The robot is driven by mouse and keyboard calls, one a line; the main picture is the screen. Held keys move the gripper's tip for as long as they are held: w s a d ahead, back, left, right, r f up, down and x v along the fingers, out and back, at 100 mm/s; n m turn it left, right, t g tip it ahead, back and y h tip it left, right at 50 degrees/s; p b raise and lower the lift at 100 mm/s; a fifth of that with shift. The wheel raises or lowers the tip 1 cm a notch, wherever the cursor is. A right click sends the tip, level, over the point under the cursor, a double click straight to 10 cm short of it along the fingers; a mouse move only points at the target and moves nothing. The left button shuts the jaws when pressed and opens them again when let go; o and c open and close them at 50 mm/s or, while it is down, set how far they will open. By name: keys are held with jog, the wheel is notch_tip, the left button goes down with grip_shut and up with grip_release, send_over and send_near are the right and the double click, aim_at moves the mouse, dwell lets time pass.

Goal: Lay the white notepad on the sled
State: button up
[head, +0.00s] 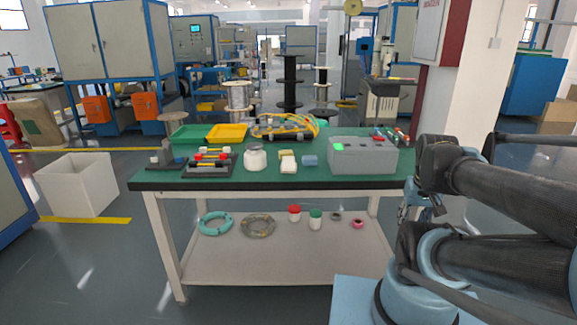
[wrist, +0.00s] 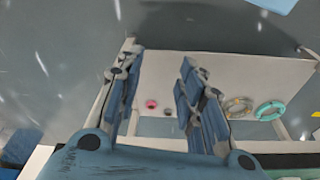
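A small white block-like item (head: 289,168), which looks like the white notepad, lies near the middle of the green table top, with a yellow piece behind it. A low dark grey fixture (head: 212,168) with red, black and white parts on it is left of the middle. It may be the sled, but I cannot tell for sure. My gripper (wrist: 160,70) has its two fingers spread with nothing between them. In the head view it is partly hidden by my arm, beside the table's right end, away from the notepad.
The table (head: 146,186) also holds a white roll (head: 255,160), a grey box (head: 362,157), a yellow tray (head: 227,133) and a green tray (head: 190,136). Coils, jars and tape lie on its lower shelf (head: 270,268). A white bin (head: 78,185) stands at left.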

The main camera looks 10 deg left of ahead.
jog(key=o, duration=0.9)
jog(key=shift+s+a+r+n, duration=0.1)
jog(key=shift+a+r+n, duration=0.05)
jog(key=shift+r, duration=0.3)
jog(key=shift+s+a+r+n, duration=0.1)
jog(key=shift+r+n, duration=0.05)
jog(key=shift+r, duration=0.25)
jog(key=shift+c, duration=0.2)
jog(key=o, duration=0.5)
jog(key=shift+w+a+r+n, duration=0.5)
jog(key=shift+w+a+r, duration=0.2)
jog(key=shift+w+r, duration=0.15)
jog(key=shift+c, duration=0.2)
jog(key=w+a+r+n+g+y, duration=0.1)
jog(key=w+a+r+n+y, duration=0.2)
jog(key=w+a+r+n, duration=0.65)
notch_tip(320, 180, up, 9)
jog(key=n+g+y, duration=0.1)
jog(key=n+g, duration=0.1)
jog(key=n, duration=0.8)
send_over(287, 161)
jog(key=w+d, duration=0.2)
jog(key=d, duration=0.5)
jog(key=shift+m, duration=0.35)
jog(key=x, duration=1.1)
jog(key=s+x, duration=0.1)
jog(key=x, duration=0.5)
jog(key=shift+a+r, duration=0.2)
jog(key=shift+a, duration=0.1)
